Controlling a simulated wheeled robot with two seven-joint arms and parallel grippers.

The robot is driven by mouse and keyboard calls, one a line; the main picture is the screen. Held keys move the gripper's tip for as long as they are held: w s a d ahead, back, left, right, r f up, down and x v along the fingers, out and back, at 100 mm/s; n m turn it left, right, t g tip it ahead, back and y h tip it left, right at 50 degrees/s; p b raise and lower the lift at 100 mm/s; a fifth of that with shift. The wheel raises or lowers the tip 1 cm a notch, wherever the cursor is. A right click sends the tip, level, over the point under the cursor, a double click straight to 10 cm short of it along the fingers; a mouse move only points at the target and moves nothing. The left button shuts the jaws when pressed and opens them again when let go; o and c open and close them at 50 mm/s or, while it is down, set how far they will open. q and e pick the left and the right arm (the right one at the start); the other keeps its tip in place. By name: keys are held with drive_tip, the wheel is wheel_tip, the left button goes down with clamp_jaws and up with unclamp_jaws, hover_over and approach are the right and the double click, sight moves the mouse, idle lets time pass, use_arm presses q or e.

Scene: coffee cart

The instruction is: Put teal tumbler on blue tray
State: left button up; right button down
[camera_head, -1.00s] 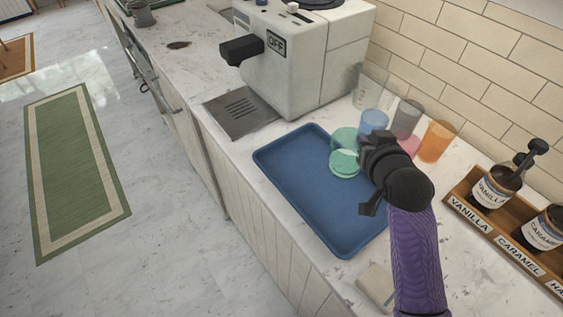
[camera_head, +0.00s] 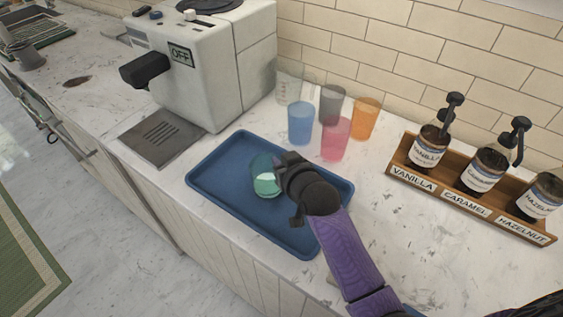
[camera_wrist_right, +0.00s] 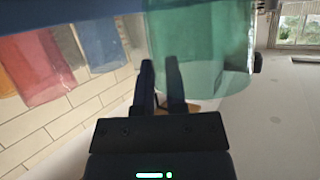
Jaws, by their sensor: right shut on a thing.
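The teal tumbler (camera_head: 265,180) is see-through and stands out over the middle of the blue tray (camera_head: 215,200) in the head view. My right gripper (camera_head: 283,172) is shut on its right side. The wrist view shows the tumbler (camera_wrist_right: 200,45) large at the top, with the fingers (camera_wrist_right: 160,85) at its wall. I cannot tell whether its base touches the tray. Nothing else lies on the visible part of the tray; my right arm covers part of its right side. My left gripper is not in view.
Behind the tray stand a blue cup (camera_head: 300,123), a pink cup (camera_head: 335,140), a grey cup (camera_head: 332,103), an orange cup (camera_head: 365,118) and a clear cup (camera_head: 289,82). A coffee machine (camera_head: 205,70) is left. A wooden syrup rack (camera_head: 470,192) is right.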

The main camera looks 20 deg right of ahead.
drive_tip(key=shift+f, duration=0.1)
drive_tip(key=c, duration=0.7)
unclamp_jaws()
drive_tip(key=shift+o, duration=0.2)
drive_tip(key=shift+s+r, duration=0.25)
drive_tip(key=shift+r, duration=0.05)
drive_tip(key=p+v, duration=0.3)
drive_tip(key=v, duration=0.8)
drive_tip(key=shift+s+p, duration=0.15)
drive_tip(key=shift+p, duration=0.25)
drive_tip(key=shift+r, duration=0.15)
